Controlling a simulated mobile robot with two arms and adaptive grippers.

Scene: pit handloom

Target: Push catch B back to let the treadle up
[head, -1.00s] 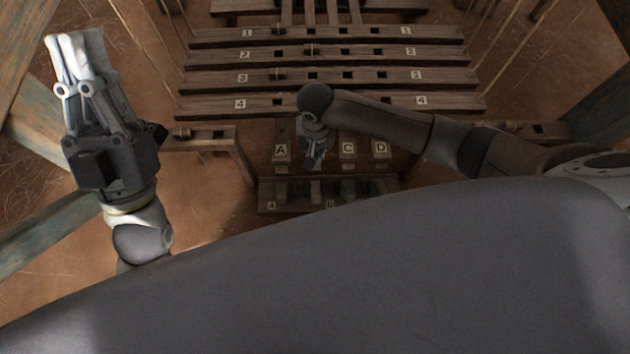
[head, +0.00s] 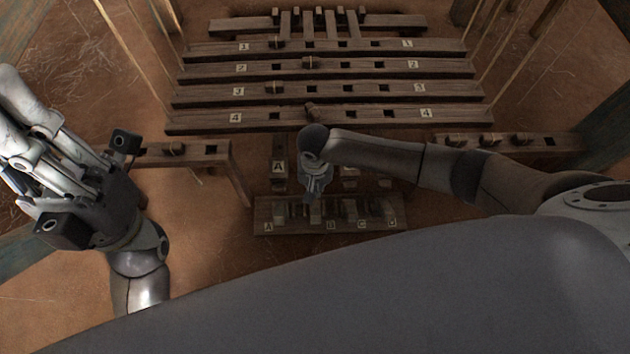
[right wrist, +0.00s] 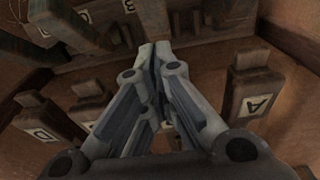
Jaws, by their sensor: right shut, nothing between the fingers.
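The catch board (head: 325,230) lies low in the middle, lettered A to D. Catch B (head: 316,209) stands just left of its letter; it also shows at the top of the right wrist view (right wrist: 155,16). My right gripper (head: 309,197) is shut and empty, pointing down at catch B. In the right wrist view its fingertips (right wrist: 155,50) are close under that catch; I cannot tell whether they touch. Treadle B is hidden behind this gripper. My left gripper (head: 18,100) is at the far left, away from the board; its fingertips are partly cut off.
Treadle A (head: 278,168) is beside my right gripper. It also shows in the right wrist view (right wrist: 254,100), with treadle D (right wrist: 42,128) on the left. My right forearm covers parts of treadles C and D. Numbered bars (head: 200,122) lie beyond.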

